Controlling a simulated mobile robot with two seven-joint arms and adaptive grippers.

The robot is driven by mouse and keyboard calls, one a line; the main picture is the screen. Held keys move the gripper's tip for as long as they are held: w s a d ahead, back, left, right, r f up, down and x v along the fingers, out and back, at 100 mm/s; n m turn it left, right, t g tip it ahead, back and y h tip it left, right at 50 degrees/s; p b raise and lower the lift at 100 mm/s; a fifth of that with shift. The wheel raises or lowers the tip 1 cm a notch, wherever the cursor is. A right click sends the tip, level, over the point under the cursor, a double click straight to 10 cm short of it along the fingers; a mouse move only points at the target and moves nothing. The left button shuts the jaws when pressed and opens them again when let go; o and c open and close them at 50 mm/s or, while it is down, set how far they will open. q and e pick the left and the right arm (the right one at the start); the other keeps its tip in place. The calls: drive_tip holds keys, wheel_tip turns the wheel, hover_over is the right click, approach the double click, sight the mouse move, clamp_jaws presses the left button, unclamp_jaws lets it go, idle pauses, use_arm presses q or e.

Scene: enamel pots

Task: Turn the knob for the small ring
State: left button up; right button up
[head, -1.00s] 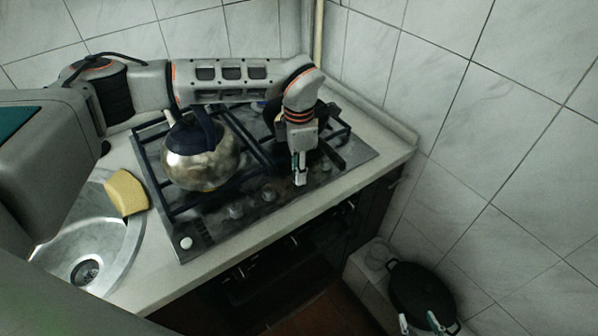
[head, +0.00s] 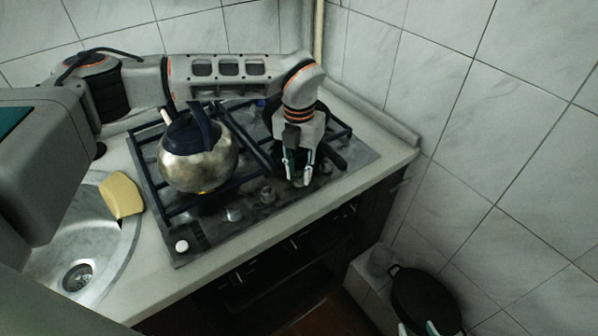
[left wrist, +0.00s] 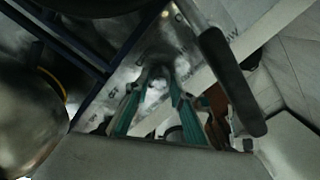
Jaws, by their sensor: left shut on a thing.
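The steel gas hob (head: 358,158) has a row of knobs along its front edge. A knob (left wrist: 157,76) is between my left fingertips in the left wrist view. My left gripper (head: 298,181) points down at the hob front, its fingers shut on that knob. Free knobs stand to its left, one nearer (head: 267,195) and one farther (head: 233,213). The burner behind my left wrist is mostly hidden, so I cannot tell its size.
A steel kettle (head: 198,160) stands on the left burner. A pan's black handle (head: 333,155) reaches close beside my left gripper and also shows in the left wrist view (left wrist: 235,82). A yellow sponge (head: 122,195) lies by the sink (head: 75,245). A dark pot (head: 425,298) stands low right.

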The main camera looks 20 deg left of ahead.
use_arm(q)
drive_tip(key=shift+n, duration=1.2)
drive_tip(key=o, duration=1.1)
wheel_tip(320, 180, up, 12)
